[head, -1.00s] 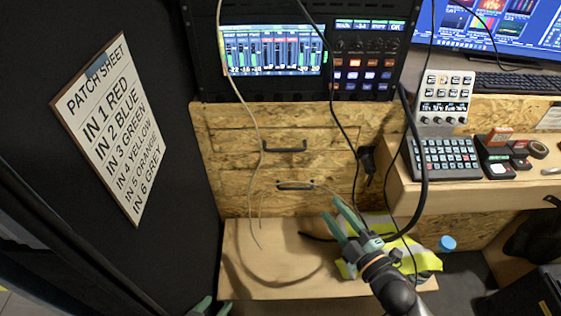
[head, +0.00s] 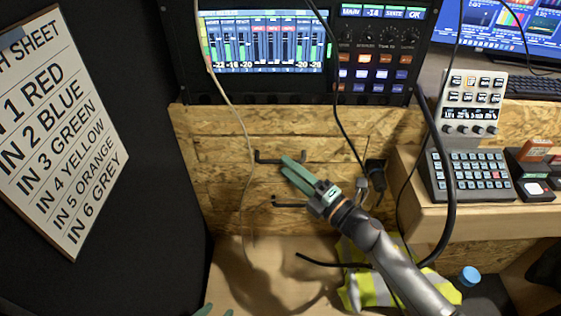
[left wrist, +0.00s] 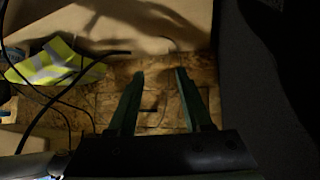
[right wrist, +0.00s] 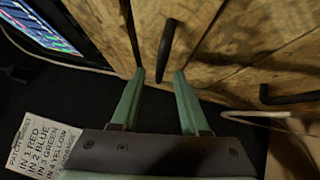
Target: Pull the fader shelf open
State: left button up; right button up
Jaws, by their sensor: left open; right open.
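Two chipboard drawer fronts sit under the mixer console, both looking shut; no label tells which is the fader shelf. The upper front has a black bar handle (head: 266,159) and the lower front has another (head: 284,205). My right gripper (head: 288,168) is open at the upper handle and covers part of it. In the right wrist view a black handle (right wrist: 166,50) lies just beyond and between the open fingertips (right wrist: 160,74); contact cannot be told. My left gripper (head: 218,311) shows only its fingertips at the bottom edge; its wrist view shows it open and empty (left wrist: 160,74).
A pale cable (head: 246,150) hangs across the fronts at left, and a black cable (head: 340,120) hangs near my right arm. A hi-vis vest (head: 352,285) lies on the wooden ledge (head: 232,270) below. A keypad desk (head: 480,222) stands at right; a dark wall is at left.

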jog(key=x, duration=0.3)
jog(key=shift+w, duration=0.1)
jog(key=shift+w+a, duration=0.1)
jog(key=shift+a, duration=0.1)
jog(key=c, duration=0.6)
grip_shut()
pick_arm(q)
jog(key=shift+w+r+t, duration=0.8)
jog(key=shift+w+r, duration=0.4)
jog(key=shift+r, duration=0.05)
jog(key=shift+w+r, duration=0.1)
jog(key=shift+r, duration=0.05)
